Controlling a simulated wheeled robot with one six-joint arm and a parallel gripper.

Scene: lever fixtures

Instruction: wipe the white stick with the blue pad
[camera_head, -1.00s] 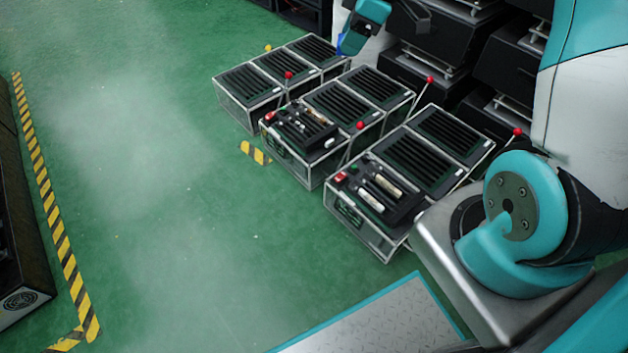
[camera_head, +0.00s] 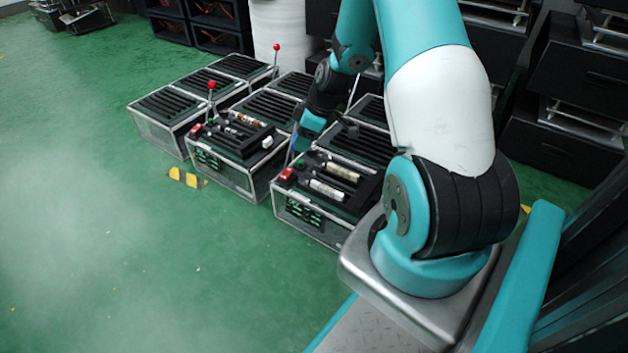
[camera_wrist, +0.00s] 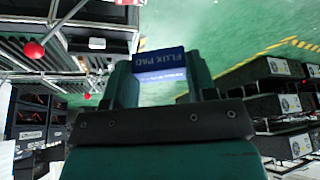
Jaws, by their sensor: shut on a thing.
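The blue pad (camera_wrist: 160,62), marked FLUX PAD, sits between the fingers of my gripper (camera_wrist: 162,80) in the wrist view. My gripper is shut on it. In the head view my gripper (camera_head: 307,130) hangs at the gap between the middle and right boxes, with a bit of blue below it. A white stick (camera_head: 325,189) lies in the black top panel of the right box, apart from the gripper. A cream stick (camera_head: 343,172) lies beside it; I cannot tell for sure which is the task's stick. No stick is clearly visible in the wrist view.
The right box (camera_head: 305,222) and middle box (camera_head: 222,172) bear red switches. Red-knobbed levers (camera_head: 211,85) rise from the boxes; one red knob (camera_wrist: 33,50) shows close in the wrist view. Green floor (camera_head: 110,250) is open at left. Black racks stand behind.

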